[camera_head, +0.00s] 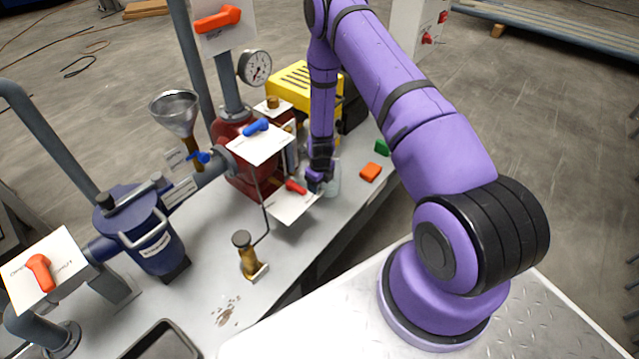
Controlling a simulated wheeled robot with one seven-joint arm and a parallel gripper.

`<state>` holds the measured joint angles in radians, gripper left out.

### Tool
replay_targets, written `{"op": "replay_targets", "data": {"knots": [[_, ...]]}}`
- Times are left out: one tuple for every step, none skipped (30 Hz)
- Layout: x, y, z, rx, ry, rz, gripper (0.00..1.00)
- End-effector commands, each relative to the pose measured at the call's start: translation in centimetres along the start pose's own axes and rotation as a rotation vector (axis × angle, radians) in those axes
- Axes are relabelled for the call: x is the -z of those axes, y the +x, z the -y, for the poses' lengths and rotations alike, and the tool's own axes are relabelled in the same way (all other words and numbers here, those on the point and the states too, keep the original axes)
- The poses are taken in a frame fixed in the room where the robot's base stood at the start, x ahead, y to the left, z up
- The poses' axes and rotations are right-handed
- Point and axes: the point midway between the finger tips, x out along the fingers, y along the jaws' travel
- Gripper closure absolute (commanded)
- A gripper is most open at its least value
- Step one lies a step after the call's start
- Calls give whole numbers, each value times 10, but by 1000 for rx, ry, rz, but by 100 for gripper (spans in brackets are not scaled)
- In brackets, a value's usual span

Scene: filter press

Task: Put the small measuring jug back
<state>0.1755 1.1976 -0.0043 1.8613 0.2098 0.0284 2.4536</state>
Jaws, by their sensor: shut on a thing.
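The small measuring jug (333,180) is a pale, clear vessel near the right edge of the grey bench, beside the red housing. My gripper (320,186) points down at it and is shut on its left side. My wrist hides part of the jug. I cannot tell whether the jug's base touches the bench. No marked place for the jug can be made out.
A white plate with a red lever (296,187) is close on the left of my gripper. An orange block (371,172) and a green block (382,147) lie to the right. A brass fitting (247,257) stands nearer. The bench (205,290) is partly clear in front.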

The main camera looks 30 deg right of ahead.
Motion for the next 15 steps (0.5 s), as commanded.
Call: {"op": "replay_targets", "data": {"knots": [[0, 1, 0, 0, 0, 0, 78], [0, 2, 0, 0, 0, 0, 78], [0, 2, 0, 0, -1, 0, 36], [0, 2, 0, 0, -1, 0, 29], [0, 2, 0, 0, -1, 0, 22], [0, 2, 0, 0, -1, 0, 13], [0, 2, 0, 0, -1, 0, 12], [0, 2, 0, 0, -1, 0, 12], [0, 2, 0, 0, -1, 0, 12], [0, 2, 0, 0, -1, 0, 12], [0, 2, 0, 0, -1, 0, 12], [0, 2, 0, 0, -1, 0, 12], [0, 2, 0, 0, 0, 0, 12], [0, 2, 0, 0, 0, 0, 12], [0, 1, 0, 0, 0, 0, 12]]}}
